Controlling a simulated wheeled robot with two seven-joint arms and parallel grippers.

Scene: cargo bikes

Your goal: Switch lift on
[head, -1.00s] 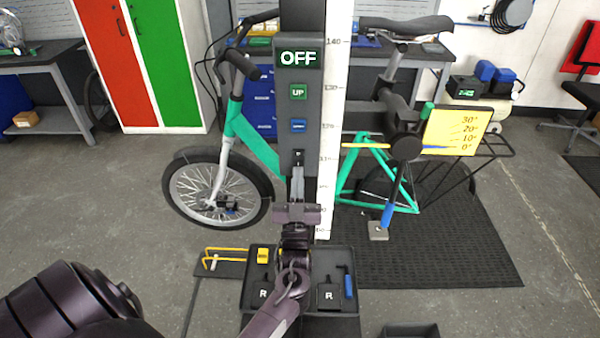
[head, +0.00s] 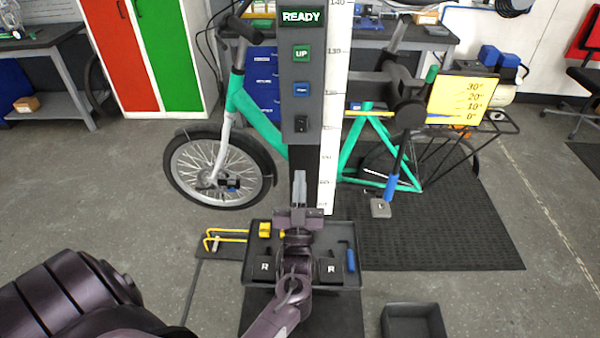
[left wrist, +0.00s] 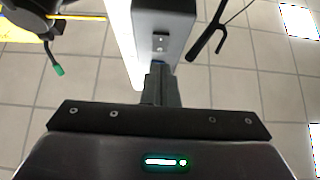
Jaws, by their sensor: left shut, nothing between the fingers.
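The lift column carries a grey control panel (head: 302,75). Its display (head: 302,16) reads READY. Below are a green UP button (head: 302,53), a blue button (head: 302,89) and a small black rocker switch (head: 301,124). The switch also shows in the left wrist view (left wrist: 160,42). My left gripper (head: 299,176) is shut and empty, its fingertips below the switch and apart from it in the head view. In the left wrist view the shut fingers (left wrist: 160,72) point toward the panel's lower end. My right gripper is not visible.
A green bike (head: 255,125) stands behind the column, with a yellow angle plate (head: 462,102) at right. A dark tool tray (head: 345,283) lies below my left gripper, with a yellow hook (head: 225,235) beside it. An empty black bin (head: 412,322) sits at lower right.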

